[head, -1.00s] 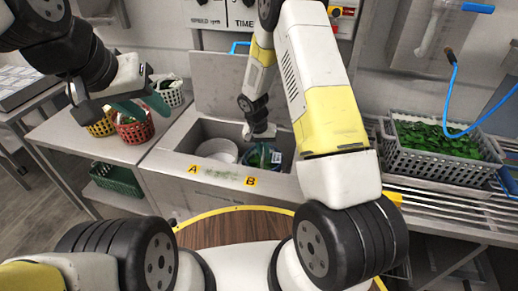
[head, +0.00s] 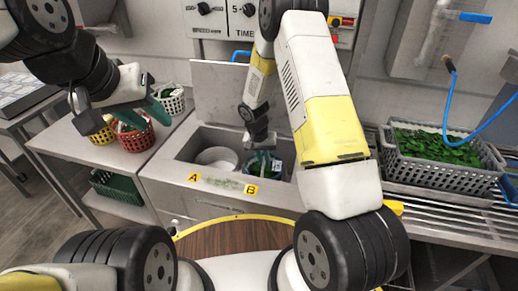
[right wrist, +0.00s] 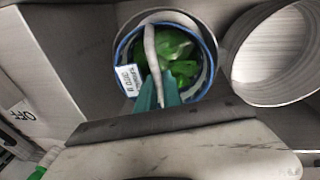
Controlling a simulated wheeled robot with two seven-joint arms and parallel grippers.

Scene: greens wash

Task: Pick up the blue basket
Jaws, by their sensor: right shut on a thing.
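The blue basket (right wrist: 122,52) sits in the sink, with a blue rim, green leaves inside, a white label and a pale handle arching over it. It also shows in the head view (head: 274,166), partly hidden by my right arm. My right gripper (right wrist: 159,94) has its teal fingers shut on the basket's handle; the head view shows this gripper (head: 259,149) above the basket. My left gripper (head: 143,115) is open and empty, over the left counter near the red basket (head: 134,137).
A round white bowl-like vessel (head: 217,158) stands beside the basket in the sink (head: 190,150). Yellow (head: 101,131) and white (head: 172,101) baskets stand on the left counter. A grey crate of greens (head: 430,174) is at right. Sink walls surround the basket closely.

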